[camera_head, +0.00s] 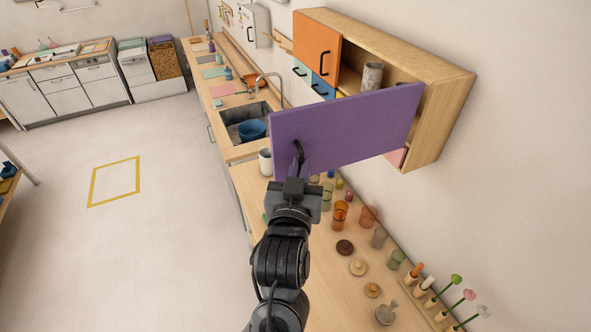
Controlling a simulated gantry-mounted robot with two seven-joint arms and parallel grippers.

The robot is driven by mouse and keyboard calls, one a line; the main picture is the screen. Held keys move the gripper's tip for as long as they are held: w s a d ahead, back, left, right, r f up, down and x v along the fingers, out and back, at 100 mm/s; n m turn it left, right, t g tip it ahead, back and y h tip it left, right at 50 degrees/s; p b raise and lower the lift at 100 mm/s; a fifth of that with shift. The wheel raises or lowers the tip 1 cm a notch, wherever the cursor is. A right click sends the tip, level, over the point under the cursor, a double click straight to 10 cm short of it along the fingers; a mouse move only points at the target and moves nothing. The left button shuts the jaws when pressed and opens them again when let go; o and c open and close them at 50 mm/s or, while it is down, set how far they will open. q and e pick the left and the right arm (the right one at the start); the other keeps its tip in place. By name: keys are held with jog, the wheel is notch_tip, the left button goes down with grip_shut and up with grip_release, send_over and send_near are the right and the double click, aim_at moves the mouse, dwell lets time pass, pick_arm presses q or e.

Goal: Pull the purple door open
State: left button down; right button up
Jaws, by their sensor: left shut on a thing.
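The purple door (355,122) stands swung out from the wooden wall cabinet (438,95). Part of the cabinet's inside shows behind it, with a grey patterned cup (372,76) on a shelf. The door's dark handle (299,150) is near its lower left edge. My left gripper (297,176) is at that handle, shut on it; its fingertips are partly hidden by the wrist. My right gripper is not in view.
Below the door, a wooden counter (330,255) holds several cups, lids and flower-like props. A sink with a blue bowl (252,130) is further back. An orange cabinet door (316,47) is closed. The floor at left is clear.

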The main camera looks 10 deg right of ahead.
pick_arm(q)
jog(key=shift+s+d+f+m+h, duration=0.1)
jog(key=shift+s+d+m+h, duration=0.05)
jog(key=shift+d, duration=0.2)
jog(key=shift+s+d+f+m+h, duration=0.1)
jog(key=shift+d+m+h, duration=0.05)
jog(key=shift+d, duration=0.2)
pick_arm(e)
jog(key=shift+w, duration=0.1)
pick_arm(q)
jog(key=c, duration=1.6)
grip_release()
jog(key=o, duration=0.4)
jog(key=shift+d+r, duration=0.1)
jog(key=shift+d, duration=0.25)
jog(key=shift+w+a, duration=0.1)
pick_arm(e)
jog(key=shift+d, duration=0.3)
pick_arm(q)
jog(key=shift+a+r, duration=0.1)
jog(key=shift+a, duration=0.1)
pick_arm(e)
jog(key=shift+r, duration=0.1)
